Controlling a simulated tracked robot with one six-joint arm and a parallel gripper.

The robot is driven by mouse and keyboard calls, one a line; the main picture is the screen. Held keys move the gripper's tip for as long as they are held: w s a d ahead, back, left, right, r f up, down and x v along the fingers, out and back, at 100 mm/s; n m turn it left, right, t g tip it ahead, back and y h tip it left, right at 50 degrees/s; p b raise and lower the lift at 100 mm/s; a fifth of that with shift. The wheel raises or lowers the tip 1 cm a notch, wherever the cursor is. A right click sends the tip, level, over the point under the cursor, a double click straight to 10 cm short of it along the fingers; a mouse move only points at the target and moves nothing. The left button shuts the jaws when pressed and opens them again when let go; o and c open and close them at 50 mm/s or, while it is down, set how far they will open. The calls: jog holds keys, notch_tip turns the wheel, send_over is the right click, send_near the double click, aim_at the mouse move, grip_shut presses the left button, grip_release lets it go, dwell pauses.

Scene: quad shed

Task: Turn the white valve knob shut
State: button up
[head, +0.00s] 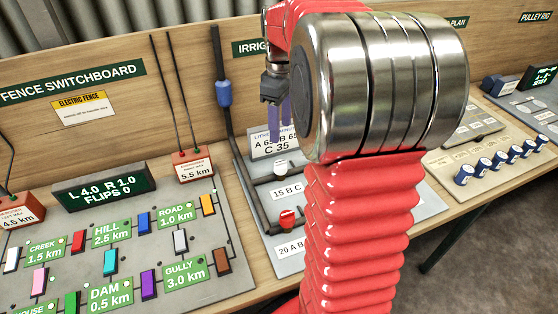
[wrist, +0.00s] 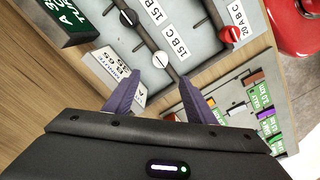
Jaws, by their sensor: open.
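The white valve knob (wrist: 160,60) sits on a dark pipe on the grey irrigation panel (wrist: 195,45). In the head view the white knob (head: 281,167) shows just below my gripper, above a "15 B C" label. My gripper (head: 279,112) points down over the panel with its purple fingers apart. In the wrist view my open gripper (wrist: 158,98) has nothing between its fingers, and the white knob lies beyond the fingertips, apart from them. A black knob (wrist: 128,17) and a red knob (wrist: 232,34) are on the same panel.
A flow card (head: 268,143) reading A 65, B 65, C 35 stands behind the white knob, close to my fingers. The fence switchboard (head: 120,260) is on the left. A panel with several blue knobs (head: 500,160) is on the right. My arm hides part of the irrigation panel.

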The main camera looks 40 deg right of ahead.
aim_at(280, 161)
jog(key=shift+f, duration=0.1)
notch_tip(280, 161, down, 14)
jog(key=shift+r, duration=0.2)
dwell(0.5)
